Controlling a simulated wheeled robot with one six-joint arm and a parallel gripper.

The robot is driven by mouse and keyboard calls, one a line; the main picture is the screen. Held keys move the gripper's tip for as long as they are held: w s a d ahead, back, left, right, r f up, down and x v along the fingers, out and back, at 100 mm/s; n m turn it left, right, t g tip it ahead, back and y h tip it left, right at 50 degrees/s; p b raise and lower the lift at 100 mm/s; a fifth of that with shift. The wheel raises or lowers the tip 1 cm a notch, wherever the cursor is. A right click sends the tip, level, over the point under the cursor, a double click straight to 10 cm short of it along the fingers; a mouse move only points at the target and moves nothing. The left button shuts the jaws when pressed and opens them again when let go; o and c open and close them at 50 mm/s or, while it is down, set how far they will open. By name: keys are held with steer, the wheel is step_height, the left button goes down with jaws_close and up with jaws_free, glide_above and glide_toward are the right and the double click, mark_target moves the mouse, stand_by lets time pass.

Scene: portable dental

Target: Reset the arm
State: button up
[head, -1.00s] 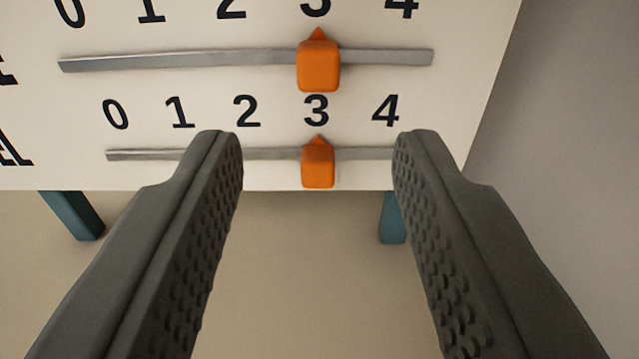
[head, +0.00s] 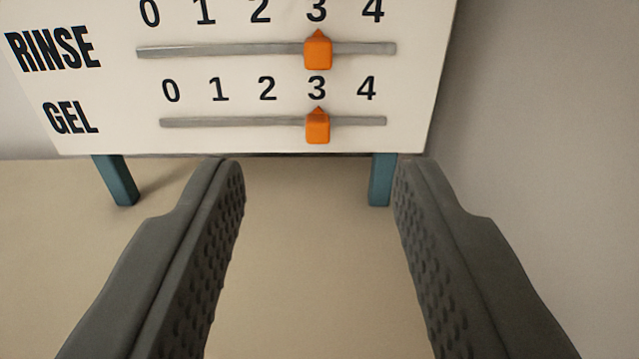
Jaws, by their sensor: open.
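My gripper (head: 318,170) is open and empty, its two dark ridged fingers wide apart in the lower half of the head view. A white panel (head: 115,75) stands in front of and above the fingertips. Its RINSE row has an orange slider (head: 318,54) with its tip at 3. The GEL row below has an orange slider (head: 317,127), also with its tip at 3. The fingertips sit below the GEL slider in the picture, and nothing is between them.
The panel stands on teal legs (head: 117,181). A plain grey wall (head: 540,120) rises on the right. The beige surface (head: 310,270) below the panel looks clear. The panel's top is out of view.

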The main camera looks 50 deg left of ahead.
steer(key=s+a+r+m+h, duration=0.2)
steer(key=s+a+r+h, duration=0.15)
steer(key=s, duration=0.45)
steer(key=s+a+r+m+h, duration=0.2)
steer(key=s+a+r, duration=0.1)
steer(key=s+a, duration=0.3)
steer(key=s+a+r+m+h, duration=0.1)
steer(key=s+a+r+h, duration=0.2)
steer(key=s, duration=0.6)
steer(key=s+a+r+m+t+h, duration=0.1)
steer(key=s+a+m+t+h, duration=0.1)
steer(key=s, duration=1.8)
steer(key=s+a+r+m+t+h, duration=0.2)
steer(key=s+m+t+h, duration=0.1)
steer(key=s, duration=1.7)
steer(key=shift+s+r+m+t+h, duration=0.25)
steer(key=shift+m+t+h, duration=0.25)
steer(key=shift+t, duration=0.4)
